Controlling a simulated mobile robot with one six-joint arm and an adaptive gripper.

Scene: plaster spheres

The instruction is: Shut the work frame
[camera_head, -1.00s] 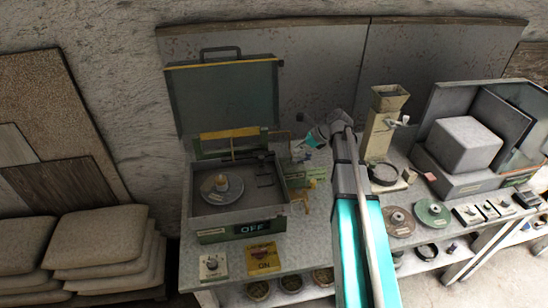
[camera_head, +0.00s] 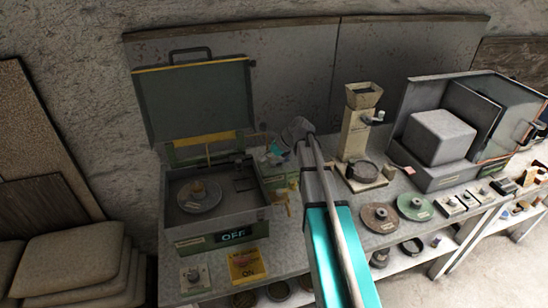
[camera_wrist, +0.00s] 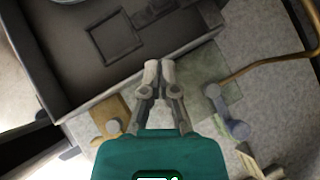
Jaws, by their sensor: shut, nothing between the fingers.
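A green-grey machine box (camera_head: 185,241) stands on the bench at the left, its lid (camera_head: 195,100) raised upright. A round disc (camera_head: 199,195) lies inside, and a yellow-barred frame (camera_head: 206,154) stands raised at its back. I cannot tell for certain which hinged part is the work frame. My gripper (camera_wrist: 157,72) is shut and empty. In the wrist view its fingertips meet just outside the box's rim (camera_wrist: 150,77); a square outline (camera_wrist: 115,39) shows on the box floor. In the head view my gripper (camera_head: 275,149) is small, at the box's right side, and its fingertips are unclear.
An orange knob (camera_wrist: 112,124) and a blue-grey lever (camera_wrist: 230,115) lie either side of my fingers. A copper rod (camera_wrist: 270,62) bends at the right. A beige hopper stand (camera_head: 357,130) and a grey block in a case (camera_head: 440,137) stand further right.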

